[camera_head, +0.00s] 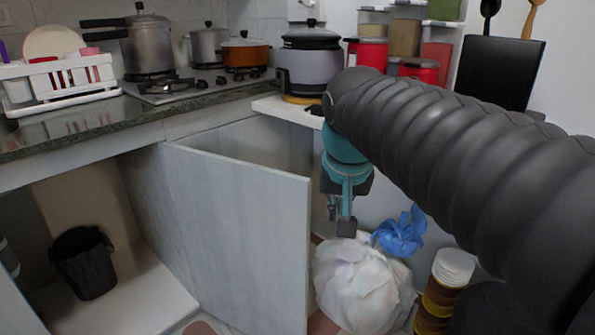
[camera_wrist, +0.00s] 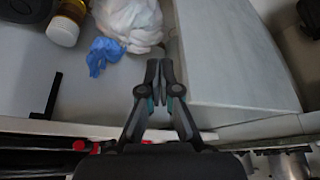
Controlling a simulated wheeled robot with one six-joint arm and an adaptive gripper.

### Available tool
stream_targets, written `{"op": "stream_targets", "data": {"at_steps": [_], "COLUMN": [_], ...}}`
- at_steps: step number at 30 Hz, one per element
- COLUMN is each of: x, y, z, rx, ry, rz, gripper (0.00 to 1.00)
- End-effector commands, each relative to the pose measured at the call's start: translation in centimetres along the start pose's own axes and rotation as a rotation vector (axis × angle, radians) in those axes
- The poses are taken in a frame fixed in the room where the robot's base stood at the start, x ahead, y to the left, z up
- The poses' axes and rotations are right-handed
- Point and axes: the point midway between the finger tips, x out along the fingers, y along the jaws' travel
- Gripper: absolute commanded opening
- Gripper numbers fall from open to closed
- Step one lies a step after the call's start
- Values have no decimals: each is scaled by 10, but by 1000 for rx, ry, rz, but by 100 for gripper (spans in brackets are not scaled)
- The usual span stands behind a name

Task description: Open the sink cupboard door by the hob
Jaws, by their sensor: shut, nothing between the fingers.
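The pale grey cupboard door (camera_head: 240,235) stands swung out from the counter below the hob (camera_head: 200,84), its broad face towards the head camera. The cupboard (camera_head: 130,283) lies open to its left, with its floor in view. My gripper (camera_head: 346,228) hangs just right of the door's free edge, apart from it in the head view. In the wrist view my gripper (camera_wrist: 160,68) has its fingers together and empty, beside a pale panel (camera_wrist: 228,50) that looks like the door. I cannot tell whether they touch. No handle is visible.
A white bag (camera_head: 360,285), a blue bag (camera_head: 401,233) and a brown jar with a white lid (camera_head: 452,268) stand on the floor right of the door. A black bin (camera_head: 84,262) sits in the cupboard. Several pots stand along the counter (camera_head: 60,137).

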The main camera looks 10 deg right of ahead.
Motion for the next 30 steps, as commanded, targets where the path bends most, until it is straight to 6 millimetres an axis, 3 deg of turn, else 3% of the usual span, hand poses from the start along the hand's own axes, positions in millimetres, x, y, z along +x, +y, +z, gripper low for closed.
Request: {"op": "stream_targets", "data": {"at_steps": [1, 6, 15, 21, 30], "x": [0, -6, 6, 18, 33], "y": [-6, -21, -48, -60, -60], "z": [-22, -86, -178, -210, -217], "rx": [33, 164, 408, 523, 567], "ry": [-11, -34, -48, -44, -42], "rz": [14, 74, 184, 233, 252], "gripper": [0, 0, 0, 0, 0]}}
